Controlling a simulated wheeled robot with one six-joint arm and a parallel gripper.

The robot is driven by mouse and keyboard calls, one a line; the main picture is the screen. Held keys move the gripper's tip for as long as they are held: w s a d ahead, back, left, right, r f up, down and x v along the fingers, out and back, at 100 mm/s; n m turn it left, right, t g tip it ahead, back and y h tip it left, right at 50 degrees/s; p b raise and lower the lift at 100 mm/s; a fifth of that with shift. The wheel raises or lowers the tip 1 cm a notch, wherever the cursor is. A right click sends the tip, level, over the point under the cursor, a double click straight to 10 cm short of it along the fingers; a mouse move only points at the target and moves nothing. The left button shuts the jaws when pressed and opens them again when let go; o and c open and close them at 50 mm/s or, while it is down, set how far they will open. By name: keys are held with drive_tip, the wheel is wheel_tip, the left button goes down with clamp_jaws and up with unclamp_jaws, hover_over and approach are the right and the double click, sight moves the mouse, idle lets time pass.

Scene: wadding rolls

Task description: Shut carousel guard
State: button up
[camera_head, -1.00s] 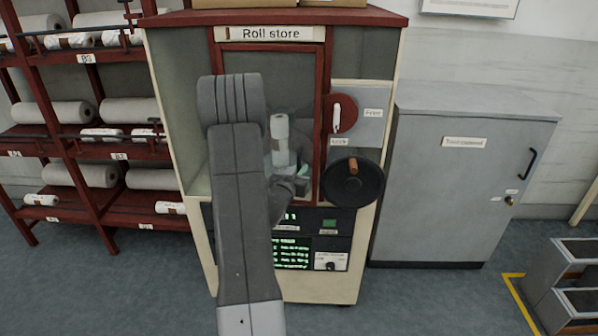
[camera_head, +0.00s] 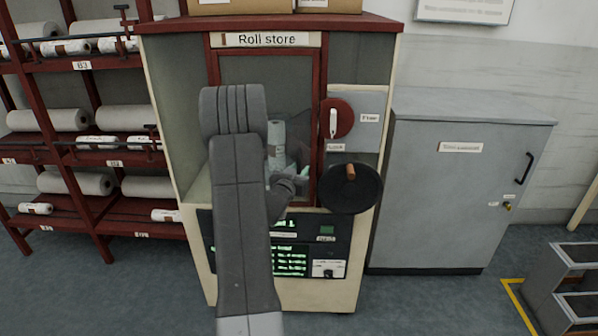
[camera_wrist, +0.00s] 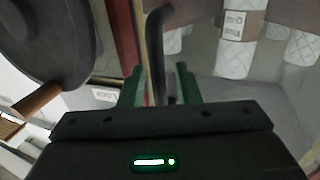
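The carousel guard (camera_head: 250,72) is a clear pane in a dark red frame on the front of the Roll store cabinet. My arm covers much of it, and I cannot tell whether it is fully shut. My gripper (camera_head: 303,173) is at its lower right, partly hidden behind my arm. In the wrist view my gripper (camera_wrist: 160,88) has its green fingers apart, one on each side of a dark bent handle bar (camera_wrist: 155,40). A gap shows beside the bar. A red disc (camera_head: 342,106) with a white lever sits right of the frame, by small Free and Lock labels.
A black handwheel (camera_head: 350,196) with a wooden knob is close to my gripper's right; it also fills the upper left of the wrist view (camera_wrist: 45,40). Wrapped rolls (camera_wrist: 235,45) stand inside the cabinet. A grey cabinet (camera_head: 455,200) stands right, red roll shelves (camera_head: 90,215) left.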

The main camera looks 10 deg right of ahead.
drive_tip(key=b+v, duration=0.2)
drive_tip(key=v, duration=1.1)
drive_tip(key=shift+s+a, duration=0.25)
drive_tip(key=shift+s, duration=0.05)
drive_tip(key=p+x, duration=0.2)
drive_tip(key=x, duration=1.1)
drive_tip(key=shift+w+d, duration=0.25)
drive_tip(key=shift+w, duration=0.05)
drive_tip(key=shift+s+a, duration=0.15)
drive_tip(key=shift+s, duration=0.1)
drive_tip(key=shift+w, duration=0.1)
